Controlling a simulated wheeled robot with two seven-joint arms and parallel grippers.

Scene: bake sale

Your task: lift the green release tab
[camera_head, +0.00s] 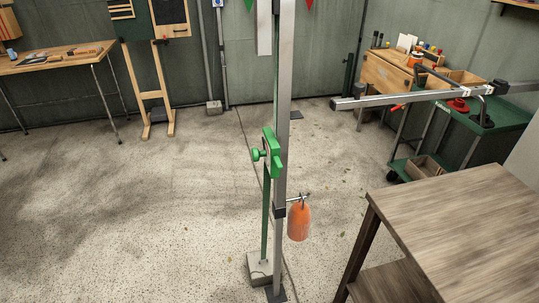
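A green tab-like piece (271,148) with a round green knob (256,154) on its left side sits at mid-height on an upright grey metal post (281,100). I cannot tell which part of the green piece is the release tab. A thin green rod (265,215) runs down from it to a pale block (259,268) on the floor. An orange cylinder (299,221) hangs from a small clamp on the post's right side. Neither of my grippers shows in the head view.
A wooden table (465,215) stands at the front right. A grey horizontal bar (400,99) reaches in from the right, above a green cart (480,140). A workbench (55,58) and a wooden easel (150,95) stand at the back left. The floor left of the post is clear.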

